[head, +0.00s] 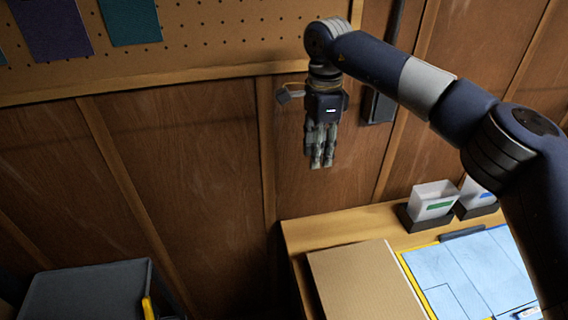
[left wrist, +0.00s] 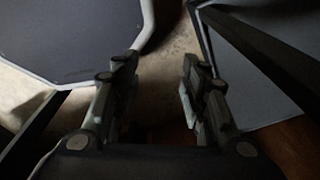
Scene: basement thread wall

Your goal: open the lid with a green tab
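A whitish box (head: 430,193) with a green tab (head: 439,206) on its front stands in a dark holder at the back of the wooden table. Whether it has a closed lid is too small to tell. My right gripper (head: 321,160) hangs fingers down in front of the wood wall, to the left of and above the box, apart from it. Its fingers look close together, but the angle does not show whether they are shut. My left gripper (left wrist: 157,72) shows in the left wrist view, open with nothing between its fingers, above the floor. It is not visible in the head view.
A second box with a blue tab (head: 477,192) stands right of the green-tabbed one. A brown board (head: 365,283) and blue sheets (head: 465,270) cover the table's front. A grey bin (head: 88,290) with a yellow part is at lower left. A pegboard (head: 220,35) is above.

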